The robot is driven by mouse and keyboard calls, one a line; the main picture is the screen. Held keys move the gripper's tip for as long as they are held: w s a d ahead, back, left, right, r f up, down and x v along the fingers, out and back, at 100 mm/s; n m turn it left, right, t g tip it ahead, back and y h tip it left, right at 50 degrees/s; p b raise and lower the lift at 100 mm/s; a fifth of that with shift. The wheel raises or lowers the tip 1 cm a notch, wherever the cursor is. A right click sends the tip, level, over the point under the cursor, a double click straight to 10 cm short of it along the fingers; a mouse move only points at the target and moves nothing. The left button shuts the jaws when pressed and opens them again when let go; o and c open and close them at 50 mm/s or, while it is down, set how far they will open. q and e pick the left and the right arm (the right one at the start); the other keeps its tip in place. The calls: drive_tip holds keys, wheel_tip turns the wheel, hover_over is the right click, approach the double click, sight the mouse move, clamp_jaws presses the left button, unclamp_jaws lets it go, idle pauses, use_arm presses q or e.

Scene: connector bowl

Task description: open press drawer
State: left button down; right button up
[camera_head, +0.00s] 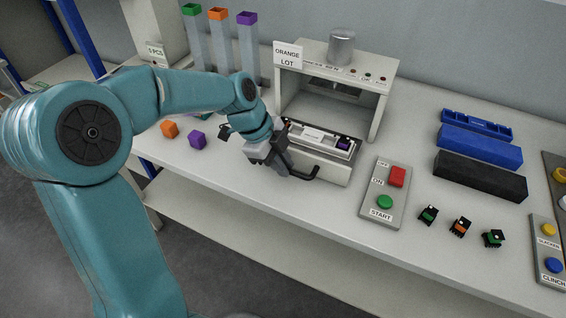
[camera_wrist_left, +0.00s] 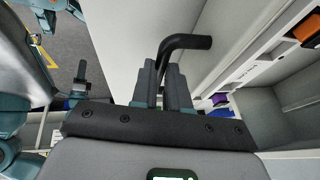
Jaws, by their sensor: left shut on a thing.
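The press (camera_head: 377,75) is a light grey frame with a silver cylinder on top, at the back middle of the bench. Its drawer (camera_head: 325,172) shows in front of the press opening, with a tray holding a white strip and a purple piece near its right end. The drawer's black bar handle (camera_head: 308,174) is on its front face. My left gripper (camera_head: 282,166) is at the handle's left part, shut on it. In the left wrist view the handle (camera_wrist_left: 187,42) runs between the fingers (camera_wrist_left: 165,87). My right gripper does not show.
A control panel (camera_head: 385,210) with red and green buttons lies right of the drawer. Several connectors (camera_head: 460,227) and blue and black bins (camera_head: 480,175) lie farther right. The bench's front edge is close.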

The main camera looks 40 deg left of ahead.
use_arm(q)
drive_tip(key=shift+w+a+r, duration=0.15)
drive_tip(key=shift+w+r, duration=0.05)
drive_tip(key=c, duration=1.1)
unclamp_jaws()
drive_tip(key=shift+s, duration=0.1)
drive_tip(key=shift+f, duration=0.1)
drive_tip(key=p+v, duration=0.1)
drive_tip(key=v, duration=1.5)
drive_tip(key=shift+s, duration=0.15)
